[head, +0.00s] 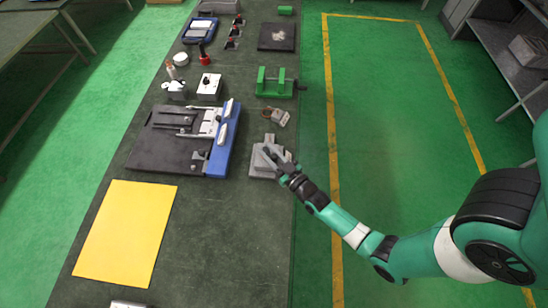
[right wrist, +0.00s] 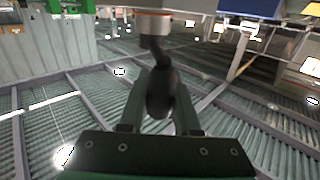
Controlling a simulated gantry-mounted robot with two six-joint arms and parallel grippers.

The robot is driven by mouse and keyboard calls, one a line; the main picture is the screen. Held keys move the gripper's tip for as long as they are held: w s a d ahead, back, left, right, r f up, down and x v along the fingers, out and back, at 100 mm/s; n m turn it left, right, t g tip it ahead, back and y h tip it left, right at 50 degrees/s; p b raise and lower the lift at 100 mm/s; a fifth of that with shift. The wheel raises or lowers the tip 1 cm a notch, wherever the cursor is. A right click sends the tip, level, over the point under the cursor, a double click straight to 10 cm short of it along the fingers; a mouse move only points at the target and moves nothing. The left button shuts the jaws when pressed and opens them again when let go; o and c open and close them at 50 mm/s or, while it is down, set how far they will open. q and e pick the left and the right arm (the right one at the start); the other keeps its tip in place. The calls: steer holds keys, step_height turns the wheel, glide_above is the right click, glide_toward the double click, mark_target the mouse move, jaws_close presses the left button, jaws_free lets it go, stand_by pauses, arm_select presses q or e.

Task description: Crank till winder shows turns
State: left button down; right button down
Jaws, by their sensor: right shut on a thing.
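The winder (head: 262,171), a small grey block-like device, sits near the right edge of the long bench in the head view. My right gripper (head: 273,156) reaches over it from the right and hides part of it. In the right wrist view my right gripper (right wrist: 160,82) has its two fingers on either side of a dark rounded crank knob (right wrist: 161,95) and is shut on it. The knob hangs from a dark crank arm below a metal shaft (right wrist: 154,24). I cannot read any turn count. My left gripper is not in view.
A dark board with a blue rail (head: 222,148) lies left of the winder. A yellow sheet (head: 125,232) lies at the near left. The bench nearest the winder is bare.

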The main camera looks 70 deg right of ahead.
steer(key=c, duration=0.6)
jaws_free()
steer(key=shift+d, duration=0.15)
steer(key=shift+s, duration=0.1)
steer(key=v, duration=1.1)
steer(key=shift+s+p, duration=0.25)
steer(key=shift+p, duration=0.1)
